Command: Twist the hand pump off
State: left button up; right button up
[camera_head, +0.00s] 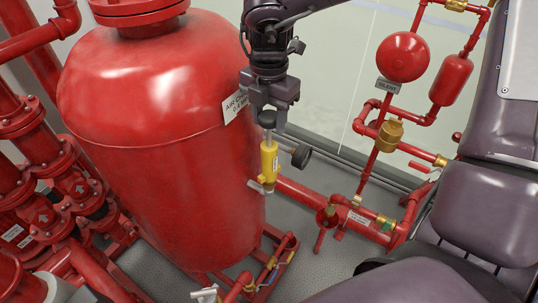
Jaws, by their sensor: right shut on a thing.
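The hand pump (268,158) has a yellow body with a thin grey shaft and a dark knob on top. It stands roughly upright in front of the right side of the big red tank. My right gripper (268,113) comes down from above and is shut on the dark knob at the top of the pump. A pale metal fitting (262,185) shows at the pump's lower end; I cannot tell exactly how the pump joins it. My left gripper is not in view.
The big red tank (160,130) stands close left of the pump. A black round part (301,156) is just right of it. A red pipe (310,198) runs low to the right. Red valves (45,218) crowd the left. Grey floor (330,255) shows at lower centre.

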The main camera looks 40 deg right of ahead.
jog(key=shift+r+p, duration=1.95)
jog(key=shift+r, duration=1.25)
